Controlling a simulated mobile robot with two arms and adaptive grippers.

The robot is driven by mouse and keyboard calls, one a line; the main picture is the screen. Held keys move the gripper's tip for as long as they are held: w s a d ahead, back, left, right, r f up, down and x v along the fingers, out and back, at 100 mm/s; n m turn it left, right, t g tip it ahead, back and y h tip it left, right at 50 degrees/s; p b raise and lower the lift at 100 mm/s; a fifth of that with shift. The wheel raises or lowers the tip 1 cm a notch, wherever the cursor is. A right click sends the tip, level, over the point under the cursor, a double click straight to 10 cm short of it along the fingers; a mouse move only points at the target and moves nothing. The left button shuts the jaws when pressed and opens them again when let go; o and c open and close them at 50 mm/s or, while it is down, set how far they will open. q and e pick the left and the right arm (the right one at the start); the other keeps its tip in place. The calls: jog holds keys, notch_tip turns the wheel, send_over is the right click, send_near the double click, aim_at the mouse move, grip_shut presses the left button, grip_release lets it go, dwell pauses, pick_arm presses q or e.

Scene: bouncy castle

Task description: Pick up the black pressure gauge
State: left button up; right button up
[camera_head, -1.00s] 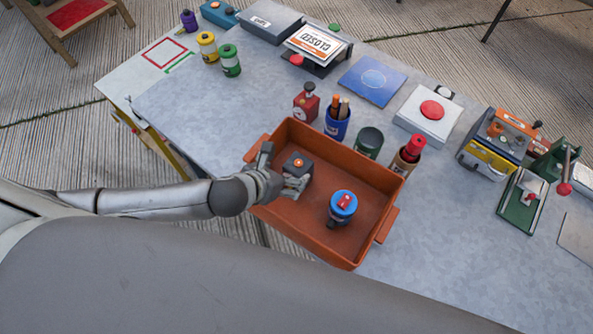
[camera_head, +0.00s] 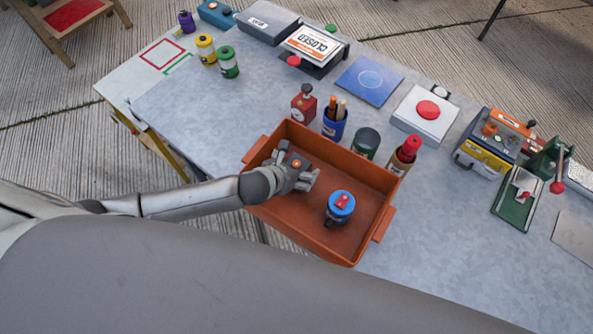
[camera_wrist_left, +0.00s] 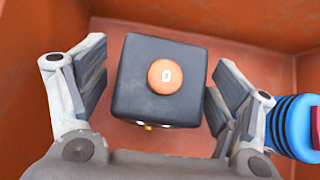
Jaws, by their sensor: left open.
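The black pressure gauge, a black block with a round orange top marked 0 (camera_wrist_left: 140,101), sits in the left part of the orange tray (camera_head: 369,243). In the head view its orange top (camera_head: 296,163) shows between my fingers, and most of its body is hidden. My left gripper (camera_head: 298,173) is open over it, and in the wrist view the fingers (camera_wrist_left: 157,90) stand on its left and right. My right gripper is not in view.
A blue canister with a red top (camera_head: 341,206) stands in the tray, right of the gauge. The tray walls surround my gripper.

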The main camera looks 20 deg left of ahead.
pick_arm(q)
jog(key=c, duration=1.2)
jog(key=shift+c, duration=0.9)
jog(key=shift+r, duration=0.15)
